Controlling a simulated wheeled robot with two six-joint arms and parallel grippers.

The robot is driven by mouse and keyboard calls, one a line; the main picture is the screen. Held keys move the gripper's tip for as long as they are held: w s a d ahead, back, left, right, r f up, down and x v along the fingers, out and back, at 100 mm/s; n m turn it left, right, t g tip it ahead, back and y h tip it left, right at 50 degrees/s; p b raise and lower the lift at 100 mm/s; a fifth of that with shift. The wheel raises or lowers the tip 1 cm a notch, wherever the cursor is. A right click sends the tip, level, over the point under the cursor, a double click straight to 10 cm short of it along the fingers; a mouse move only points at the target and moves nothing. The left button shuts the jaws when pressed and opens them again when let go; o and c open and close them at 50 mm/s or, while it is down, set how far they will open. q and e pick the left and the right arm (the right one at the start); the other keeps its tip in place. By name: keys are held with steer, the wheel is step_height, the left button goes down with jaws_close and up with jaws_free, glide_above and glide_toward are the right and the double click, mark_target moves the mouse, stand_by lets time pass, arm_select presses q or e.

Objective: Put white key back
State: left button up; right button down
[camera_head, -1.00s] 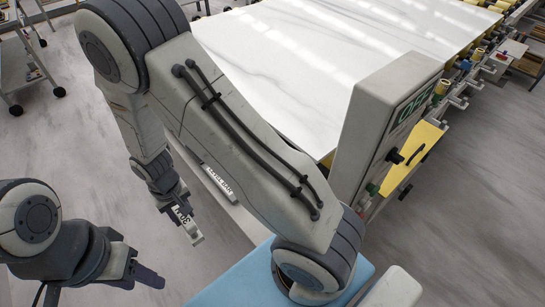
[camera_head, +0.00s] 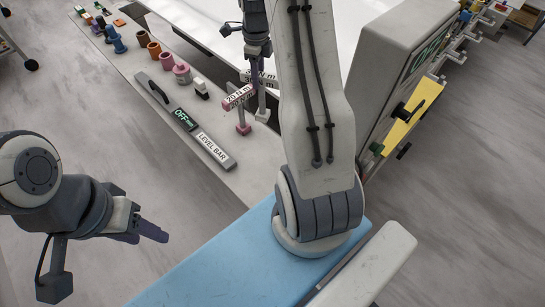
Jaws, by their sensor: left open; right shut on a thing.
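My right gripper (camera_head: 258,55) points down over the slab-side ledge and is shut on the white key (camera_head: 261,108), a T-shaped tool with a labelled crossbar. The key hangs upright; whether its lower end touches the ledge I cannot tell. A pink key (camera_head: 242,120) with a "20 N m" label stands just left of it and partly overlaps it in view. My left gripper (camera_head: 150,232) is open and empty at the lower left, away from the ledge.
On the ledge (camera_head: 215,180) lie a level bar (camera_head: 188,124) with an "OFF" display, a pink cylinder (camera_head: 182,74), a small white-and-black piece (camera_head: 201,88) and several coloured cups. A grey control box (camera_head: 385,70) stands right of my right arm.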

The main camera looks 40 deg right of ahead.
steer(key=s+d+r+m, duration=0.2)
steer(key=d+m, duration=0.3)
steer(key=d, duration=0.1)
steer(key=s+a+f+p, duration=0.2)
steer(key=s+a+f, duration=0.5)
steer(key=a+f, duration=0.2)
step_height(320, 180, down, 2)
steer(key=shift+s+f+p, duration=0.1)
steer(key=shift+s+p, duration=0.2)
steer(key=shift+p, duration=0.1)
steer(key=c, duration=0.5)
jaws_free()
steer(key=shift+f, duration=0.1)
